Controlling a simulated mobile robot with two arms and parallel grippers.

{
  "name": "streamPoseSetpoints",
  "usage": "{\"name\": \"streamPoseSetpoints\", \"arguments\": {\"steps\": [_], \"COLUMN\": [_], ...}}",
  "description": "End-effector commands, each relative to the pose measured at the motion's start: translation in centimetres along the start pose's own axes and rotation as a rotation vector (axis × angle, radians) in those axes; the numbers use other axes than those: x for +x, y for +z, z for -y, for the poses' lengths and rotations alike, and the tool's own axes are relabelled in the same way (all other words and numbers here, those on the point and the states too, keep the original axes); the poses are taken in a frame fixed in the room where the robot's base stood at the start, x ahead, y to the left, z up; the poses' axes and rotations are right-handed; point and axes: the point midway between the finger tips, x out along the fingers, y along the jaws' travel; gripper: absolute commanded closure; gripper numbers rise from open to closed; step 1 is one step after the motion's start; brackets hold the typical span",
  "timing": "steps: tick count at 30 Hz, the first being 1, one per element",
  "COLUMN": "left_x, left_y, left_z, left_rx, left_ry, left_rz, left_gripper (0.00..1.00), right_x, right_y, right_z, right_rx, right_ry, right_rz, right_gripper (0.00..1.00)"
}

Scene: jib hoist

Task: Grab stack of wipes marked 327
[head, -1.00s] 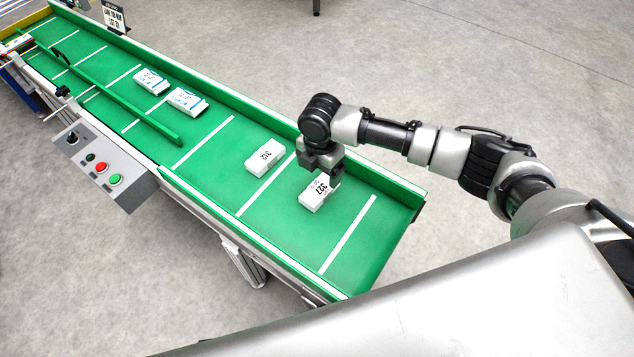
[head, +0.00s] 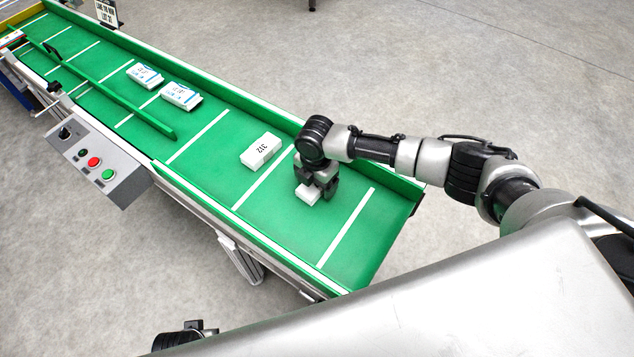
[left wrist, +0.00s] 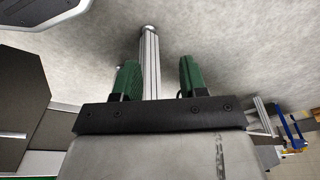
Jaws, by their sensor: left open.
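The stack of wipes marked 327 (head: 307,196) is a white block on the green conveyor belt, near its close right end. Its printed number is now hidden under my right gripper (head: 318,190). The right gripper points down with its dark fingers at the stack; whether they press on it cannot be told. A similar white stack marked 312 (head: 261,150) lies up the belt to the left. My left gripper (left wrist: 160,78) shows in the left wrist view, its two green-padded fingers apart with nothing held, above the grey floor.
Two white and blue packs (head: 181,95) (head: 145,75) lie farther up the belt (head: 340,220), beside a green guide rail (head: 110,98). A low green side wall (head: 385,175) edges the belt. A button box (head: 98,162) is mounted on the near side.

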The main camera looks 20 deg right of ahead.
Motion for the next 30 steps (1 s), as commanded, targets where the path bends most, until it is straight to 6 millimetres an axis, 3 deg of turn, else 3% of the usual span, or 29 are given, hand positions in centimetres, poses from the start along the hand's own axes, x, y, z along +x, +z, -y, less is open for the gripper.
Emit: {"name": "streamPoseSetpoints", "arguments": {"steps": [1,10,22,28,30], "left_x": [0.0,0.0,0.1,2.9,4.0], "left_y": [0.0,0.0,0.1,2.2,3.2], "left_z": [0.0,0.0,0.0,-0.1,-0.2], "left_rx": [0.0,0.0,0.0,0.004,0.006], "left_ry": [0.0,0.0,0.0,0.003,0.004], "left_rz": [0.0,0.0,-0.004,0.026,0.034], "left_gripper": [0.57,0.57,0.57,0.57,0.57], "right_x": [0.0,-0.1,-1.1,-4.9,-5.5], "right_y": [0.0,0.0,0.1,0.1,-1.2], "right_z": [0.0,0.0,0.0,-0.1,1.3], "right_rx": [0.0,0.0,0.0,-0.002,-0.005], "right_ry": [0.0,0.0,0.001,0.005,0.0], "right_rz": [0.0,0.0,0.0,0.001,-0.002], "right_gripper": [0.26,0.69,0.69,0.69,0.69]}}
